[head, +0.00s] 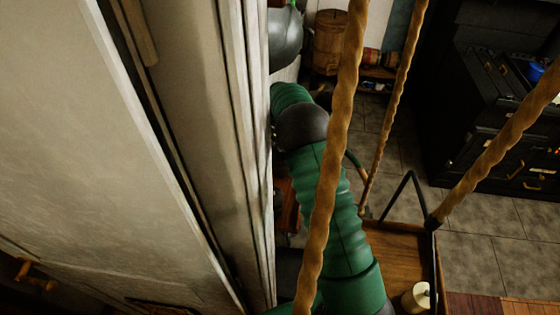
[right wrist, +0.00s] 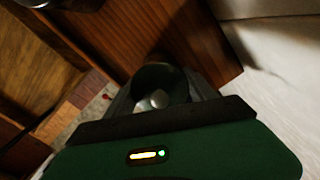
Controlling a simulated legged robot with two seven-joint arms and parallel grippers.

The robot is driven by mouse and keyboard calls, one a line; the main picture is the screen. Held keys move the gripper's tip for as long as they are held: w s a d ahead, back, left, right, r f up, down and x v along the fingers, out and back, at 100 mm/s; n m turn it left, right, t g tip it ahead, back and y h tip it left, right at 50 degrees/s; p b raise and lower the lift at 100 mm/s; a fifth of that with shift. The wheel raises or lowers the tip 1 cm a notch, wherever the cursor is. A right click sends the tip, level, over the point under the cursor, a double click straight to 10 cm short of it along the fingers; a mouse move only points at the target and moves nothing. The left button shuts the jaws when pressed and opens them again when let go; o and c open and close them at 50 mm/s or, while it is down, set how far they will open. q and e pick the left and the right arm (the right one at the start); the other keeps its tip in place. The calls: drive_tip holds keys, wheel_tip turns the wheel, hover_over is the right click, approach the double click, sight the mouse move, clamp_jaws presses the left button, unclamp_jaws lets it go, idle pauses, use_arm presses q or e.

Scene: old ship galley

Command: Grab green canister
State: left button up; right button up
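In the right wrist view a dark, greenish round thing (right wrist: 158,76), possibly the green canister, shows between the fingers of my right gripper (right wrist: 162,92). A pale grey rounded shape sits at its near side. The fingers stand apart on either side of it; the dim picture does not show whether they press on it. In the head view my green ribbed arm runs down to the bottom edge, and no fingertips can be made out. No canister is clearly visible there. My left gripper is not in view.
A wooden tray (head: 395,243) hangs on thick ropes (head: 335,160), close by my arm. A small cream object (head: 416,297) is at its lower end. A pale panel (head: 90,150) fills the left. A black stove (head: 500,120) stands at upper right, with tiled floor (head: 475,225) before it.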

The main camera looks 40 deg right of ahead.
drive_tip(key=shift+s+r, duration=0.1)
drive_tip(key=shift+r, duration=0.05)
drive_tip(key=c, duration=0.7)
clamp_jaws()
